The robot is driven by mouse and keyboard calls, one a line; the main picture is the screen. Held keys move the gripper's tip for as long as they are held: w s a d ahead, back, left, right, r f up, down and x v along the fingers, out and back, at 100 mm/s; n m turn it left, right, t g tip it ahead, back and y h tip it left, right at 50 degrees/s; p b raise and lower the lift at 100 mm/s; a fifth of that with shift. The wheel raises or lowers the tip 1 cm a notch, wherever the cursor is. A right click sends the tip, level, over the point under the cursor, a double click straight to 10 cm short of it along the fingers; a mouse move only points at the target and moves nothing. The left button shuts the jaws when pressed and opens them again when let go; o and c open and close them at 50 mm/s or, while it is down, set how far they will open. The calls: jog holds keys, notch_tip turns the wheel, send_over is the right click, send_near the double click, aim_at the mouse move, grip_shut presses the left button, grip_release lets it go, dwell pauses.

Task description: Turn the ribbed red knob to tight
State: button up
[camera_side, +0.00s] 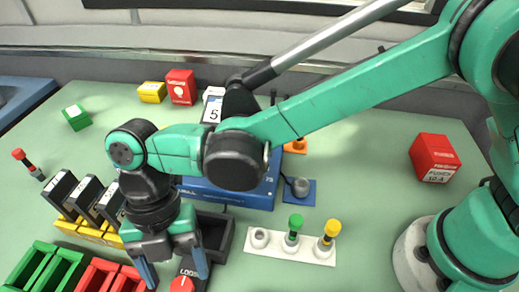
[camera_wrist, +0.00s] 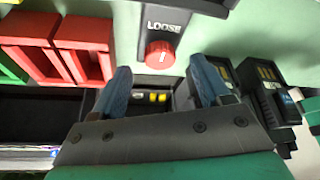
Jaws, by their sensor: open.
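The ribbed red knob (camera_wrist: 160,54) sits on a dark panel (camera_wrist: 172,14) in the wrist view, beside the white word LOOSE. A small pale mark shows on its face; I cannot tell exactly where it points. No TIGHT label can be read. In the side view the knob (camera_side: 182,285) is at the bottom edge, partly cut off, on its dark panel (camera_side: 187,263). My gripper (camera_side: 175,272) is open, its two blue fingers pointing down, apart on either side of the knob as seen there. In the wrist view my gripper (camera_wrist: 160,66) shows nothing held; contact with the knob cannot be seen.
Red bins (camera_side: 98,277) and green bins (camera_side: 46,268) stand left of the knob. Black modules in a yellow rack (camera_side: 92,231) are behind them. A dark open tray (camera_side: 217,232) and a white strip with green and yellow pegs (camera_side: 262,253) lie to the right.

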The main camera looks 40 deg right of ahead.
aim_at(183, 289)
jog(key=shift+x, duration=1)
grip_shut()
jog(key=shift+m, duration=0.4)
jog(key=m, duration=0.2)
jog(key=m+t+y, duration=0.1)
jog(key=m, duration=0.1)
jog(key=shift+s+d+y, duration=0.1)
jog(key=shift+d+y, duration=0.1)
jog(key=shift+y, duration=0.1)
jog(key=m+t, duration=0.1)
jog(key=m, duration=0.4)
jog(key=shift+s+d+t+y, duration=0.1)
jog(key=shift+s+t+y, duration=0.05)
jog(key=shift+t+y, duration=0.25)
jog(key=m+t, duration=0.1)
jog(key=m, duration=0.1)
jog(key=m+t, duration=0.1)
jog(key=m, duration=0.2)
jog(key=shift+s, duration=0.2)
jog(key=m+t, duration=0.1)
jog(key=m, duration=0.4)
jog(key=shift+s+t+h, duration=0.15)
jog(key=shift+t+h, duration=0.15)
jog(key=shift+t, duration=0.1)
jog(key=shift+m, duration=0.4)
